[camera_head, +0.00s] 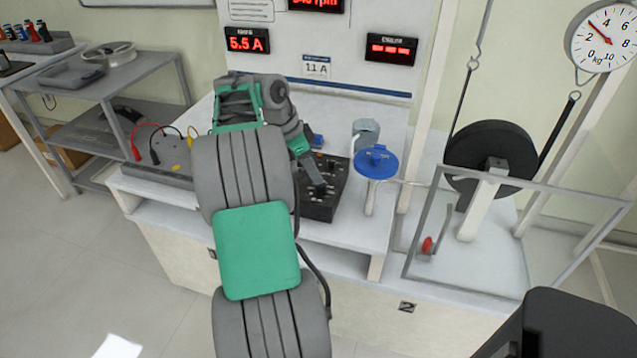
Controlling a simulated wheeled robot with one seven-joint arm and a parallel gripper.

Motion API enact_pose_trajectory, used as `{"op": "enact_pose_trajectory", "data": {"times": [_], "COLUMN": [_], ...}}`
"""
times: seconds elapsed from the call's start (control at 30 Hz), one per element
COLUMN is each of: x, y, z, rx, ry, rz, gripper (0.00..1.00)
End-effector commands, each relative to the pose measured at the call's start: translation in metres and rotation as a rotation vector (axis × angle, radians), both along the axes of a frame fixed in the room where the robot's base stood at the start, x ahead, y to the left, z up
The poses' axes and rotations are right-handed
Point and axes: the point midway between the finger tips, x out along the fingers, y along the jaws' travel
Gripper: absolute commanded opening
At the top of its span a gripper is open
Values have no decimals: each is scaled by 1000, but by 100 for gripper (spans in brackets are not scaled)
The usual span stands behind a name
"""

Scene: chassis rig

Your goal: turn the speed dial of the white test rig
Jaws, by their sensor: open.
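The white test rig (390,17) is a white bench with an upright panel at its back. A black control box (326,206) with several small knobs lies on the bench top. I cannot tell which knob is the speed dial, and my gripper hides part of the box. My arm reaches up from the bottom of the view and bends down to the right. My gripper (318,188) is open at the box, pointing down over its knobs. I cannot tell whether it touches one.
A blue disc (376,161) with a grey motor stands right of the box. A black wheel (490,160) sits behind a metal frame (418,225) farther right. Red displays (247,40) read 5.5 A. Plugged cables (155,150) lie left. A grey shelf (100,95) stands far left.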

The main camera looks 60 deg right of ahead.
Motion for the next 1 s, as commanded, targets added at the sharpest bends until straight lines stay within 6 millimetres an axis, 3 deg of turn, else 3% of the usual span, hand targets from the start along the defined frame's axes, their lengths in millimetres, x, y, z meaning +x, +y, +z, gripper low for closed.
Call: {"op": "enact_pose_trajectory", "data": {"times": [0.03,0.23,0.57,1.0], "x": [-4,-13,-15,-14], "y": [-2,-12,-14,-14], "z": [-13,-44,-51,-51], "rx": [2,1,-1,-1], "ry": [2,1,-1,-1], "rz": [1,5,7,8], "gripper": [51,51,51,17]}}
